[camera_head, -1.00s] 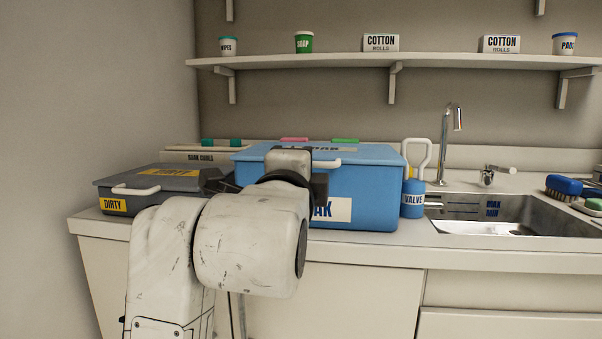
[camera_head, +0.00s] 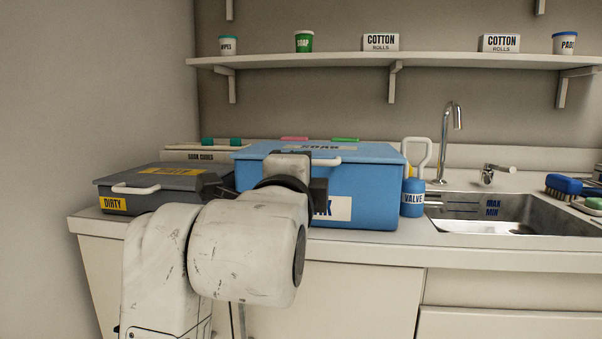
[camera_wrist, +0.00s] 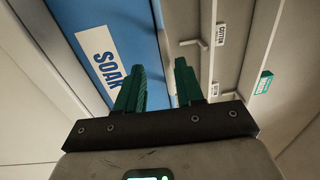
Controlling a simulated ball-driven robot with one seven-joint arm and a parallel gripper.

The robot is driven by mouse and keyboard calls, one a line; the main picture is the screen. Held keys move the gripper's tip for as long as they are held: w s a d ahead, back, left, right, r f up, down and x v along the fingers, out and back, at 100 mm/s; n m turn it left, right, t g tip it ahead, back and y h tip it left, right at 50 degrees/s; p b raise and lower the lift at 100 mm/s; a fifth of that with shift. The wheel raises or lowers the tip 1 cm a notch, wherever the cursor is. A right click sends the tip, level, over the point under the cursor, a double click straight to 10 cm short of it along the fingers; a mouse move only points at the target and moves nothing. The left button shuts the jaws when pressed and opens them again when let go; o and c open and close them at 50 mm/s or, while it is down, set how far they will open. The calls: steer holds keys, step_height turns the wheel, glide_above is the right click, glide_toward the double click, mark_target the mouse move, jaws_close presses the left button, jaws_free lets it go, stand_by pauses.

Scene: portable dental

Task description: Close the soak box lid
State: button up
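The blue soak box (camera_head: 365,195) stands on the counter in the head view, partly covered by my arm. Its blue lid (camera_head: 375,153) looks flat or nearly flat across the top, with a SOAK label and a pale front handle (camera_head: 328,162). I cannot tell whether it is fully seated. In the wrist view a blue surface with a SOAK label (camera_wrist: 101,62) lies left of and beyond my gripper (camera_wrist: 167,75). Its green fingers are apart with nothing between them. My arm hides the fingertips in the head view; contact with the lid cannot be told.
A grey DIRTY box (camera_head: 150,187) stands left of the soak box. A blue VALVE bottle (camera_head: 413,198) stands close on its right, before the sink (camera_head: 500,228) and faucet (camera_head: 449,140). A shelf (camera_head: 330,60) with small containers runs above.

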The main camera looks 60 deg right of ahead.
steer(key=v, duration=1)
steer(key=shift+p, duration=0.3)
steer(key=shift+f, duration=0.1)
